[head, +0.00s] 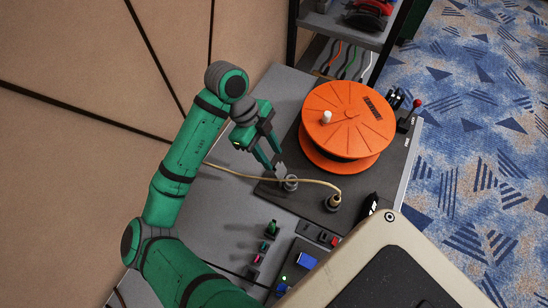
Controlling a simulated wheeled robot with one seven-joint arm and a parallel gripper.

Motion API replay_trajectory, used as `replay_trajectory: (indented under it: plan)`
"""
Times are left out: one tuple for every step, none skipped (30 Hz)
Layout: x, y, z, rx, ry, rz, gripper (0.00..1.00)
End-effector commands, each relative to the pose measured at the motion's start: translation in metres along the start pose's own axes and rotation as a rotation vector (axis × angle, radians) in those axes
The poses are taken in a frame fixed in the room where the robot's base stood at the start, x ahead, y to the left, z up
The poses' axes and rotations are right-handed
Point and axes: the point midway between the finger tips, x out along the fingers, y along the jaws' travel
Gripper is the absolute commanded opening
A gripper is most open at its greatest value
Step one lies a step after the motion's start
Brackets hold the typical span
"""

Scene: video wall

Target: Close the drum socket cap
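An orange cable drum (347,112) stands on a dark base plate (305,208) on the grey bench. In front of it are two small round grey sockets. The left socket (289,183) has a light ring-shaped top; I cannot tell at this size how its cap sits. The right socket (333,203) has a beige cable (262,177) running into its top. My green gripper (272,163) points down just above and behind the left socket. Its two fingers are apart, with nothing visible between them. I cannot tell whether a fingertip touches the socket or cap.
A lever with a red knob (416,104) stands right of the drum. Small coloured plugs (264,246) and a blue-screened device (306,260) lie at the front. A beige-edged dark panel (390,265) covers the lower right. A shelf rack (345,35) stands behind.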

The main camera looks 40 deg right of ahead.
Motion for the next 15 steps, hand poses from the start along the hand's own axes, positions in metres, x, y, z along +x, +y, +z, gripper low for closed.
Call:
replay_trajectory:
  plan:
    - [0.008, 0.000, -0.001, 0.001, 0.002, -0.001, 0.36]
    - [0.011, 0.000, -0.001, 0.001, 0.003, -0.001, 0.36]
    - [0.016, 0.000, -0.001, 0.001, 0.002, -0.001, 0.36]
    - [0.019, 0.000, 0.000, 0.000, 0.001, -0.001, 0.36]
    - [0.022, 0.000, 0.000, 0.000, 0.001, 0.000, 0.36]
    - [0.025, 0.000, -0.001, 0.001, 0.001, 0.000, 0.36]
    - [0.027, 0.000, 0.000, 0.000, 0.001, -0.001, 0.36]
    - [0.028, 0.000, 0.000, 0.000, 0.000, -0.001, 0.36]
    - [0.030, 0.000, 0.000, 0.000, 0.000, -0.001, 0.36]
    - [0.031, -0.001, -0.001, 0.001, -0.001, -0.001, 0.36]
    - [0.031, -0.001, -0.001, 0.002, -0.001, -0.001, 0.36]
    - [0.032, -0.001, -0.001, 0.002, -0.001, -0.001, 0.36]
    - [0.032, -0.001, -0.001, 0.002, -0.001, 0.000, 0.36]
    - [0.032, -0.001, -0.001, 0.002, -0.001, 0.000, 0.36]
    - [0.032, -0.001, -0.001, 0.002, -0.001, 0.000, 0.36]
